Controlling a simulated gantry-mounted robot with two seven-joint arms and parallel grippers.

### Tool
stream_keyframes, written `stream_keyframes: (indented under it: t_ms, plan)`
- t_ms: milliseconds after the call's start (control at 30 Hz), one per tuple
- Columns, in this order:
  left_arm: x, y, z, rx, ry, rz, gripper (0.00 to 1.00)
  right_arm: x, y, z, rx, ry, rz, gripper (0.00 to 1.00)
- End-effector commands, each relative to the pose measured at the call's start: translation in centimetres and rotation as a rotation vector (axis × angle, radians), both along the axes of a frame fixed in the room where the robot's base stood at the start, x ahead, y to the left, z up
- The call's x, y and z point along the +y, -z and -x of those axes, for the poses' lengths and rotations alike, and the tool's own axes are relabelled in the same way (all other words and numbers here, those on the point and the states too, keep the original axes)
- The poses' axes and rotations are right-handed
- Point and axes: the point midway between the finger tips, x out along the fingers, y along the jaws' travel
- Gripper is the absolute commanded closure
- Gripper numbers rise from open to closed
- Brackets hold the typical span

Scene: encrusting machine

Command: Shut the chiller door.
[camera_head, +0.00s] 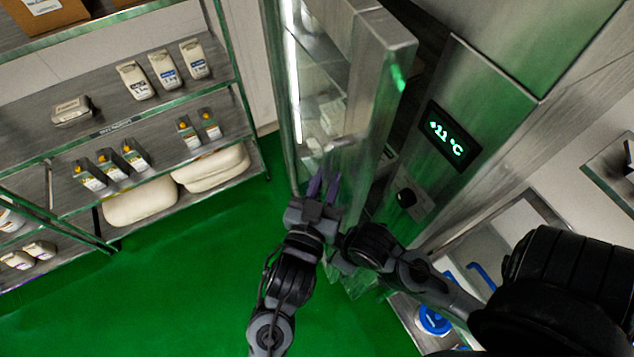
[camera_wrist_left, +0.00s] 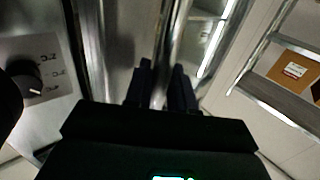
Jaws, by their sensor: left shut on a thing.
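The chiller door (camera_head: 378,85) is a metal-framed door with a glass pane, standing open at an angle from the chiller body (camera_head: 490,80). A dark gap shows between the door and the body. My left gripper (camera_head: 322,186) is at the lower part of the door, its purple fingers shut on the door handle. In the left wrist view the gripper's fingers (camera_wrist_left: 161,88) sit either side of the vertical metal handle bar (camera_wrist_left: 165,50). My right gripper's fingers do not show.
The chiller panel has a display (camera_head: 449,137) reading +11 °C and a black knob (camera_head: 405,197). Shelves (camera_head: 120,125) with packets and boxes stand at the left. The green floor (camera_head: 190,290) is clear between shelves and door. Blue items (camera_head: 433,320) lie at lower right.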

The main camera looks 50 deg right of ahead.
Motion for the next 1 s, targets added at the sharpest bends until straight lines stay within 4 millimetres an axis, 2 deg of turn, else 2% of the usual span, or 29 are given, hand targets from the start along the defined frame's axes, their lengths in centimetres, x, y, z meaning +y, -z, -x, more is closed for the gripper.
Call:
stream_keyframes:
  t_ms: [233, 267, 367, 733, 867, 1000]
  plan:
    - [0.0, 0.1, 0.0, 0.001, 0.001, -0.004, 1.0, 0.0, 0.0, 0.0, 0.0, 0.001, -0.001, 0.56]
    - [0.0, 0.1, 0.0, 0.0, 0.001, -0.003, 0.75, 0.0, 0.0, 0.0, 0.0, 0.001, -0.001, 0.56]
    - [0.0, 0.0, 0.1, 0.0, 0.002, -0.002, 0.6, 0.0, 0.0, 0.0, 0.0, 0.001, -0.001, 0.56]
    - [0.6, 0.1, 0.3, 0.0, 0.001, 0.0, 0.6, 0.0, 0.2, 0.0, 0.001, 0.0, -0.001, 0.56]
    - [2.0, 0.2, 0.9, -0.001, 0.002, 0.001, 0.6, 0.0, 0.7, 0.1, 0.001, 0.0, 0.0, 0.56]
    - [4.2, 0.3, 1.8, -0.001, 0.001, -0.001, 0.6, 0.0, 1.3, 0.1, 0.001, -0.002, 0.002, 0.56]
